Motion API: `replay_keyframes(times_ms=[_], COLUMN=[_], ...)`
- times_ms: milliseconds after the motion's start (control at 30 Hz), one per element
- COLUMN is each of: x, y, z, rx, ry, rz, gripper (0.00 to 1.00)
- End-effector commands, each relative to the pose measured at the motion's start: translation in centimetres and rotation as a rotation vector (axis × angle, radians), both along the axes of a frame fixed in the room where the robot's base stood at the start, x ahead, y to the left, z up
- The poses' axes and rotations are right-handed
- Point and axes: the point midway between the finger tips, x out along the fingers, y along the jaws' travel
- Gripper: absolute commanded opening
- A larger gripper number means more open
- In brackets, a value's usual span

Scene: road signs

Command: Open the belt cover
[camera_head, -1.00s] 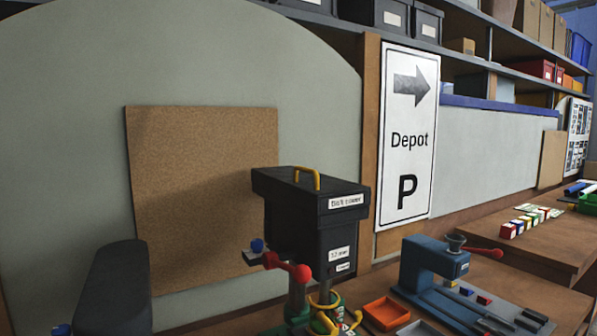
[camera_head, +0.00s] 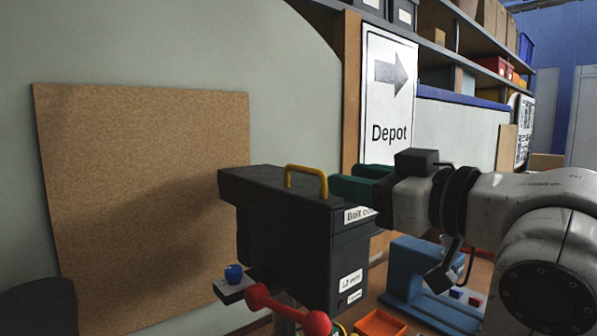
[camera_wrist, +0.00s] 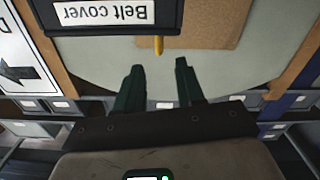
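The belt cover (camera_head: 290,200) is a black lid with a white label on top of a dark box (camera_head: 300,255). A yellow arched handle (camera_head: 306,178) stands on the lid. The lid lies closed on the box. My gripper (camera_head: 345,187) has dark green fingers and is at the right of the handle, close to it but seemingly apart. In the wrist view my gripper (camera_wrist: 156,85) is open, with nothing between its fingers. The handle (camera_wrist: 158,45) shows edge-on just beyond the fingertips, roughly between them, and the lid's label (camera_wrist: 98,12) reads "Belt cover" upside down.
A brown board (camera_head: 145,180) and a Depot sign (camera_head: 388,100) are behind.

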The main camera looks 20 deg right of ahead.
Motion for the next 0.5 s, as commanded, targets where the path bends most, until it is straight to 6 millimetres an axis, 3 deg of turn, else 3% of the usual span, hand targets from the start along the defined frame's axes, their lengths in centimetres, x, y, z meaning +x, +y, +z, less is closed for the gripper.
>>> replay_keyframes(times_ms=[167, 500], x=[1.8, 7.6], y=[0.7, 2.5], z=[0.1, 0.1], rx=[0.000, 0.001], ry=[0.005, 0.006], rz=[0.002, 0.000], gripper=[0.38, 0.38])
